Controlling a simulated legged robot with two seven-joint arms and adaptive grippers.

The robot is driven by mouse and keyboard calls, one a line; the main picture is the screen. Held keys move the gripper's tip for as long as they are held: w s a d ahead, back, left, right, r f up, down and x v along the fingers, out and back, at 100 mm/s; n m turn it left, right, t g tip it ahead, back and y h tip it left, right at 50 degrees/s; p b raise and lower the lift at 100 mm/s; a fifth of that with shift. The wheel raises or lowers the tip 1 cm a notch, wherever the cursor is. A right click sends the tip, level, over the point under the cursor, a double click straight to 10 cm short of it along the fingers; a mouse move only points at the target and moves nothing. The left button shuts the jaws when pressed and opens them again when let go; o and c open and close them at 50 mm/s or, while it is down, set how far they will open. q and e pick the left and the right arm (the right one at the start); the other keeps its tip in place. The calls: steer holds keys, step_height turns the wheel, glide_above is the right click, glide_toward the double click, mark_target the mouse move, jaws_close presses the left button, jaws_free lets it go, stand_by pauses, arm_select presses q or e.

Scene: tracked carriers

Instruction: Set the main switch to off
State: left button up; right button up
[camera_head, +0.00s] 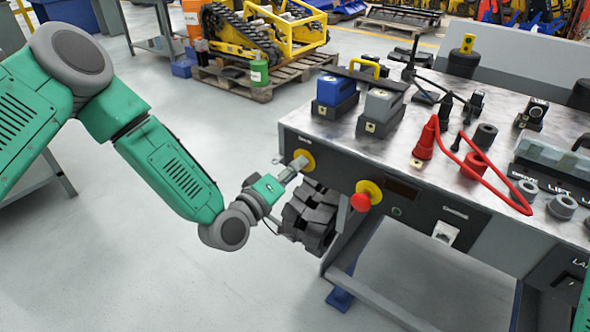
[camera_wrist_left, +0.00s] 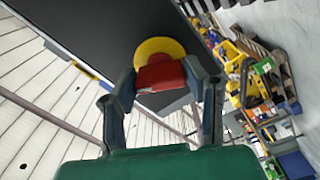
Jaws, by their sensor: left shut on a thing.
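The main switch (camera_head: 307,158) is on the front panel of the workbench, near its left end, with a round yellow plate. In the left wrist view its red handle (camera_wrist_left: 161,76) stands in front of the yellow plate. My left gripper (camera_head: 294,167) reaches it from the left and is shut on the red handle, one finger on each side in the wrist view. In the head view the gripper hides most of the handle, and I cannot tell its exact setting. My right gripper is not in view.
A red mushroom button (camera_head: 361,202) on a yellow plate sticks out to the right of the switch. Dark grey blocks (camera_head: 310,215) sit below the switch. Blue and grey boxes (camera_head: 336,90) stand on the bench (camera_head: 350,142). The floor left of the bench is clear.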

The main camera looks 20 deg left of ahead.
arm_select(q)
steer(key=n, duration=0.3)
steer(key=n+b, duration=0.1)
steer(key=n, duration=0.1)
steer(key=shift+a+n, duration=0.2)
steer(key=shift+n, duration=0.2)
steer(key=shift+f, duration=0.1)
steer(key=o, duration=1.1)
steer(key=shift+o, duration=0.2)
steer(key=shift+a, duration=0.1)
